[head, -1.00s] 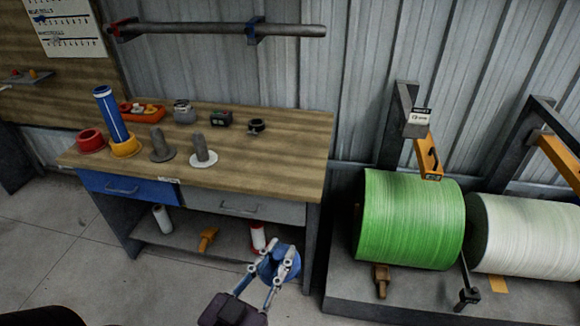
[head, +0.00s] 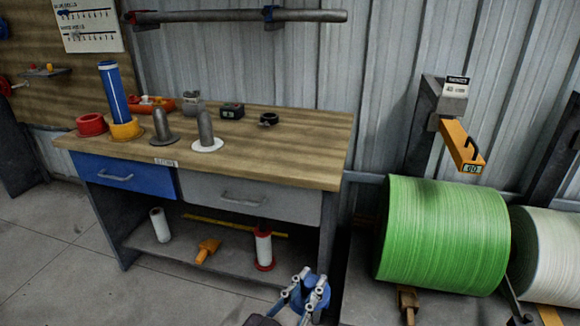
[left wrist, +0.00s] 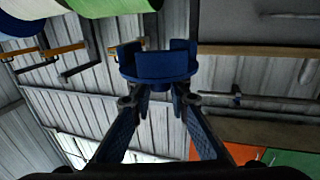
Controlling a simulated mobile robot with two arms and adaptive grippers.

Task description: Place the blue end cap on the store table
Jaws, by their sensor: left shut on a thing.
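My left gripper (head: 312,290) is shut on the blue end cap (head: 317,296), low in front of the table's right end in the head view. In the left wrist view the blue end cap (left wrist: 158,62) sits at the fingertips, its notched rim facing away from the gripper (left wrist: 158,95). The store table (head: 300,160) has a wooden top, a blue drawer and a grey drawer. The cap is apart from the table and appears lower than its top. My right gripper is not in view.
On the table stand a red ring (head: 91,124), a blue tube (head: 113,92) in a yellow ring (head: 126,129), two grey posts and small devices. The top's right part is clear. A green roll (head: 445,235) stands at right. The lower shelf (head: 185,245) holds spools.

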